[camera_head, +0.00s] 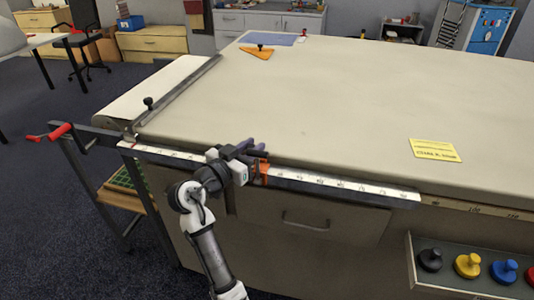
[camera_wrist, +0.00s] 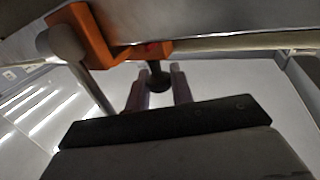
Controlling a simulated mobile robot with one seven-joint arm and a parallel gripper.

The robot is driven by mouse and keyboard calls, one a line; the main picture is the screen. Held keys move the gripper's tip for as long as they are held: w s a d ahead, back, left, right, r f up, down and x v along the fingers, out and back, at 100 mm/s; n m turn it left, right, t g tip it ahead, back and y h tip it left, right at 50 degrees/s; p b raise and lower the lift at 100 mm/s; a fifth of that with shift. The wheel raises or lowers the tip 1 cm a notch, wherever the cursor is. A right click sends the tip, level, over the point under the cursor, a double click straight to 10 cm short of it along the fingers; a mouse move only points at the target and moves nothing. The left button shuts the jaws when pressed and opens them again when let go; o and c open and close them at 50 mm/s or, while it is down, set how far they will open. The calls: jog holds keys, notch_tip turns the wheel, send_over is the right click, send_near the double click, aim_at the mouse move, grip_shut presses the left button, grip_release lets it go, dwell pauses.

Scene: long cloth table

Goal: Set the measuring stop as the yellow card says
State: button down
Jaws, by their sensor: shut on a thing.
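The measuring stop is an orange block (camera_head: 262,171) on the white scale (camera_head: 345,190) along the table's front edge. In the wrist view, the orange block (camera_wrist: 85,32) is at upper left, beside the metal rail. My gripper (camera_head: 252,160) is at the stop. In the wrist view its two fingers (camera_wrist: 159,92) are shut on a small dark knob (camera_wrist: 158,77) below the stop. The yellow card (camera_head: 435,150) lies flat on the tabletop at right; its print is too small to read. My gripper hides part of the scale, and the numbers are not legible.
A cutting bar with a black knob (camera_head: 148,102) lies along the table's left side. A red-handled crank (camera_head: 58,132) sticks out at left. An orange triangle (camera_head: 257,53) lies at the back. A tray (camera_head: 413,262) with several coloured knobs is at lower right. The tabletop's middle is clear.

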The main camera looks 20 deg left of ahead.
jog(key=shift+a, duration=0.1)
jog(key=c, duration=1.3)
grip_release()
jog(key=b+v, duration=0.2)
jog(key=v, duration=1.1)
jog(key=shift+s+a, duration=0.2)
jog(key=shift+s, duration=0.15)
